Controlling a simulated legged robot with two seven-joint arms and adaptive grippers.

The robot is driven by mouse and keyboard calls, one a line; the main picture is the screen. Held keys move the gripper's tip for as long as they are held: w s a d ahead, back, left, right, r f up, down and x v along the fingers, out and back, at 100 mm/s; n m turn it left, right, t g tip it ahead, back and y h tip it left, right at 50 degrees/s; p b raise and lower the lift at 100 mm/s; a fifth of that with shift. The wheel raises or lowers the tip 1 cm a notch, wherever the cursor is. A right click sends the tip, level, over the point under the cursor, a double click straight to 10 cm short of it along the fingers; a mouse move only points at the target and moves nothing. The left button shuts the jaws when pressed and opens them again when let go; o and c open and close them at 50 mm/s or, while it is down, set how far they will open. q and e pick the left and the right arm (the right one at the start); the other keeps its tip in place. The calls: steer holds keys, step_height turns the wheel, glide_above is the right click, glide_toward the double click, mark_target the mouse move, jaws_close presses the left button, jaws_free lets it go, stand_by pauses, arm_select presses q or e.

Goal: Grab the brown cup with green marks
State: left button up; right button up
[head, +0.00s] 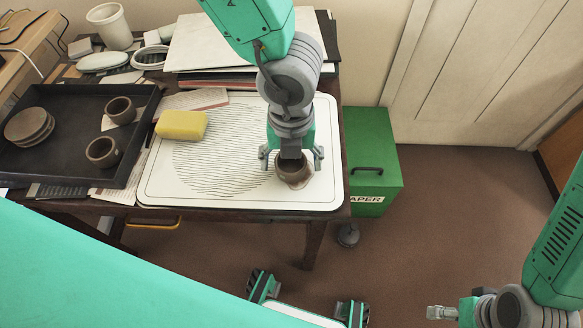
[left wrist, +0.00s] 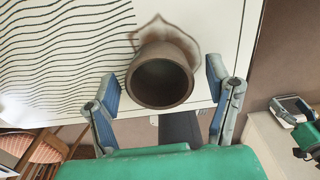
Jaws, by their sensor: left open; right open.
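A brown cup (head: 295,174) stands on the white board with wavy lines (head: 240,194), near its right front. My left gripper (head: 291,157) is over it, pointing down, with a finger on either side. In the left wrist view the cup (left wrist: 160,80) shows its open mouth between the two spread fingers, with gaps on both sides. I cannot make out green marks on it. Two other brown cups, one at the back (head: 121,110) and one in front (head: 103,152), stand in the dark tray (head: 60,174). My right gripper (head: 440,312) is open and empty, low at the right.
A yellow sponge (head: 181,125) lies on the board's left. Stacked brown saucers (head: 29,126) are in the tray. A white beaker (head: 110,25) and papers are at the back. A green cabinet (head: 371,160) stands right of the desk, with open floor beyond.

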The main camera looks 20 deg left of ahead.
arm_select(q)
steer(key=shift+f, duration=0.1)
steer(key=c, duration=1.3)
